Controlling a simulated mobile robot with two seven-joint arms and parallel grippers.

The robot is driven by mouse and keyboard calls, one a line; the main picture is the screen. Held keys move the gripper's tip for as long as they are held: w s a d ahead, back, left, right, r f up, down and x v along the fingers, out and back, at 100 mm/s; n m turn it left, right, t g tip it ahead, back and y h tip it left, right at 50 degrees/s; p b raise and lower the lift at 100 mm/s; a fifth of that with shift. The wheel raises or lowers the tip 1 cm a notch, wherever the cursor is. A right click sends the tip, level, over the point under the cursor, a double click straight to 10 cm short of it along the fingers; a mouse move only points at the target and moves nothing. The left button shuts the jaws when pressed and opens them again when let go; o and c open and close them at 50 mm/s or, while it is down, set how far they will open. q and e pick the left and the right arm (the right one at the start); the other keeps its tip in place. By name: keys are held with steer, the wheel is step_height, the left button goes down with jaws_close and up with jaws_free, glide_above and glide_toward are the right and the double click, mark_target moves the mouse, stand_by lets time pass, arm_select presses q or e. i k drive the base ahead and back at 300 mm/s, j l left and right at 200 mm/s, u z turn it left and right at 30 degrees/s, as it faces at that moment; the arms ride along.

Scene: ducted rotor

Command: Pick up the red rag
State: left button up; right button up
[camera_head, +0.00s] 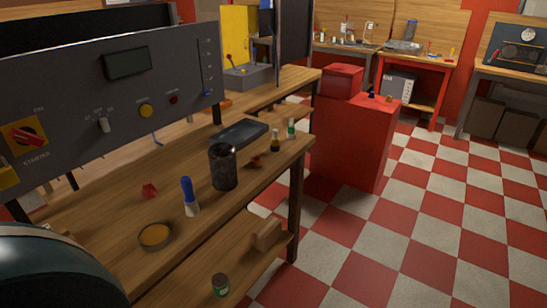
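A small, red, angular object (149,191) lies on the wooden workbench (110,199) in the left half of the head view. It may be the red rag, but it is too small to tell for sure. It lies behind a blue-handled brush (188,197) and a round tin with orange contents (155,236). Neither of my grippers shows in the head view, so their position relative to the red object cannot be seen.
A dark cylindrical canister (223,168), a dark tray (240,132) and small bottles (275,141) stand further right on the bench. A grey control panel (75,105) rises behind. A red cabinet (352,140) stands beyond. The checkered floor (400,220) at right is clear.

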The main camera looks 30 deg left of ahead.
mark_target(149, 190)
steer(key=u, duration=0.45)
steer(key=j+u, duration=0.1)
steer(key=u, duration=0.85)
steer(key=i+u, duration=0.1)
steer(key=u, duration=0.35)
steer(key=i+l+z, duration=0.1)
steer(key=l, duration=0.25)
steer(key=i+l, duration=0.25)
steer(key=i+l+z, duration=0.15)
steer(key=l, duration=0.25)
